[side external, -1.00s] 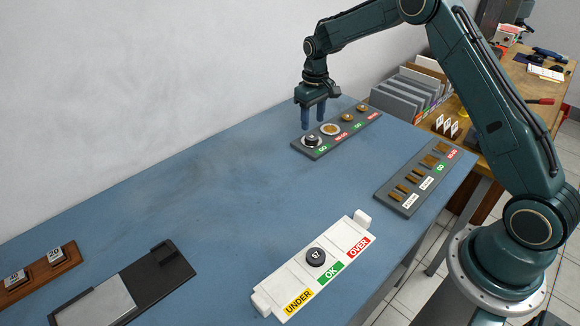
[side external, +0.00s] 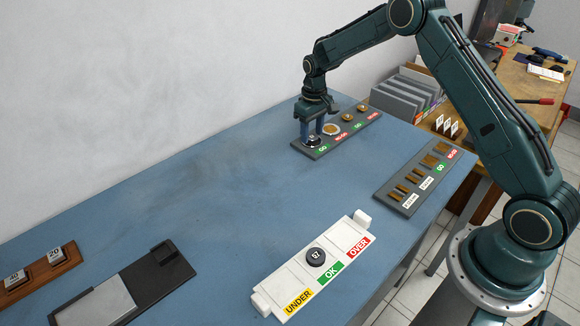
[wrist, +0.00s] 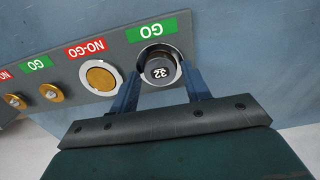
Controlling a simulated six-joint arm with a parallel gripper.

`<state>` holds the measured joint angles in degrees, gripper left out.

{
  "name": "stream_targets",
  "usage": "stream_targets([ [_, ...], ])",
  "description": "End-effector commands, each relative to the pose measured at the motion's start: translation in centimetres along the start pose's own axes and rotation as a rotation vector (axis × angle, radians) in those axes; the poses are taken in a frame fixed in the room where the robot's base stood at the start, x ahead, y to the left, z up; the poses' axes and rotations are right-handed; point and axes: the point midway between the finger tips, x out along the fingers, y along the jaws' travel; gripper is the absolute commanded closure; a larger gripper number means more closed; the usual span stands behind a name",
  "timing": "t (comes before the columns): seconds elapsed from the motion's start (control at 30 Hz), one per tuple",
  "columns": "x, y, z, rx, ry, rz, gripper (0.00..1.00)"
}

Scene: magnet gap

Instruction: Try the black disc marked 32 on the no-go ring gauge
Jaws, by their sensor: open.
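The black disc marked 32 (wrist: 159,71) sits in the ring at the first GO label, at the near left end of the grey gauge board (side external: 313,153). My gripper (side external: 312,143) is open and lowered over it. In the wrist view my gripper's fingers (wrist: 160,82) stand on either side of the disc, and I cannot tell whether they touch it. The no-go ring gauge (wrist: 101,76) is the light ring beside it, under the red NO-GO label; it also shows in the side view (side external: 331,129). Its middle looks brass-coloured and no disc is on it.
Two smaller brass gauges (side external: 354,113) stand farther along the board. A second grey board (side external: 408,197) with brass pieces lies to the right. A white UNDER/OK/OVER tray (side external: 288,280) holds a black disc marked 67 (side external: 316,257). The blue table's middle is clear.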

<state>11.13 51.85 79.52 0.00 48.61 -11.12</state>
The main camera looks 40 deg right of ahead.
Motion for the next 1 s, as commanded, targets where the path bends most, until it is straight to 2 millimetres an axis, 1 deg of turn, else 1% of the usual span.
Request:
stream_targets([
  [0.1, 0.0, 0.0, 0.0, 0.000, 0.000, 0.000, 0.53],
  [0.13, 0.0, 0.0, 0.0, 0.000, 0.000, 0.000, 0.55],
  [0.2, 0.0, 0.0, 0.0, 0.000, 0.000, 0.000, 0.68],
  [0.3, 0.0, 0.0, 0.0, 0.000, 0.000, 0.000, 0.85],
  [0.33, 0.0, 0.0, 0.0, 0.000, 0.000, 0.000, 0.85],
  [0.37, 0.0, 0.0, 0.0, 0.000, 0.000, 0.000, 0.89],
  [0.57, -0.3, 0.0, 0.0, 0.000, 0.001, 0.000, 0.89],
  [1.0, -2.1, 0.0, 0.0, 0.000, 0.001, 0.000, 0.89],
])
